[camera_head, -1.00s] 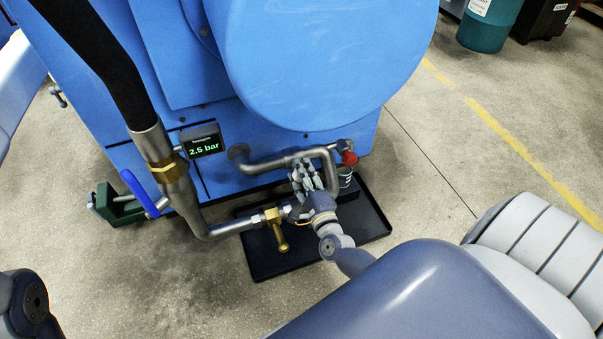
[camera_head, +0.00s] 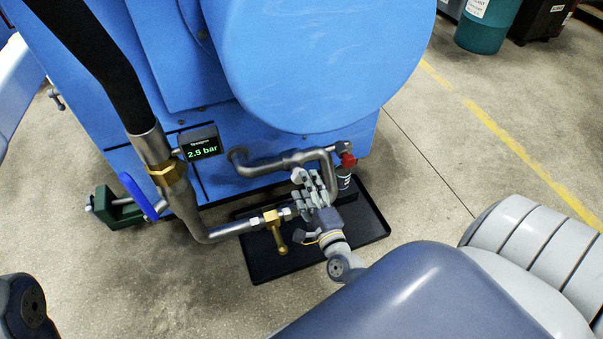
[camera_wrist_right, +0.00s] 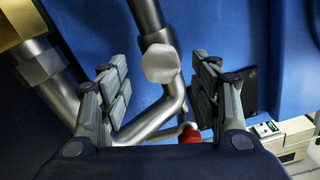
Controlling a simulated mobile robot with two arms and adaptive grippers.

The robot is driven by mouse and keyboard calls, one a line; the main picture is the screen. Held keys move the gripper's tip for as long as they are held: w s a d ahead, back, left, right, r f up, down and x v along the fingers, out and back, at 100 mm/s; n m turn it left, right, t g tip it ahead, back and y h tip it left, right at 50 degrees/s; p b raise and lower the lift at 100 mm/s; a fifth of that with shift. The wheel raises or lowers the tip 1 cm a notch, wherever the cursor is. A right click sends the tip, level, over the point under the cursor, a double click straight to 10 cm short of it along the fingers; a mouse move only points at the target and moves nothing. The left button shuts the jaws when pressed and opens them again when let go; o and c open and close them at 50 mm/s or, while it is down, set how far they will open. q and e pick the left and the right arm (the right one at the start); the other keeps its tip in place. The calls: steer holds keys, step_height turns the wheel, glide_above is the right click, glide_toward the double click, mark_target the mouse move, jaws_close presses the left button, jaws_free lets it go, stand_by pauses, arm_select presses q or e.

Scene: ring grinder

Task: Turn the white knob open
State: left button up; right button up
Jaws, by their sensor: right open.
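The white knob (camera_wrist_right: 161,63) is a pale, faceted cap on a metal pipe, and it sits between the two finger pads in the right wrist view. In the head view the knob (camera_head: 298,176) is small and partly covered by the fingers. My right gripper (camera_head: 313,184) is open at the pipework, with its fingers on either side of the knob. In the wrist view a gap shows between the knob and each finger. My left gripper is not in view.
A brass valve (camera_head: 276,230) and a bent steel pipe (camera_head: 215,233) lie left of the gripper. A red cap (camera_head: 348,160) is close on its right. A black tray (camera_head: 375,222) lies below. A display (camera_head: 201,144) reads 2.5 bar. A blue lever (camera_head: 138,194) is further left.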

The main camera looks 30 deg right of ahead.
steer(key=v, duration=0.7)
steer(key=shift+s, duration=0.15)
stand_by(0.3)
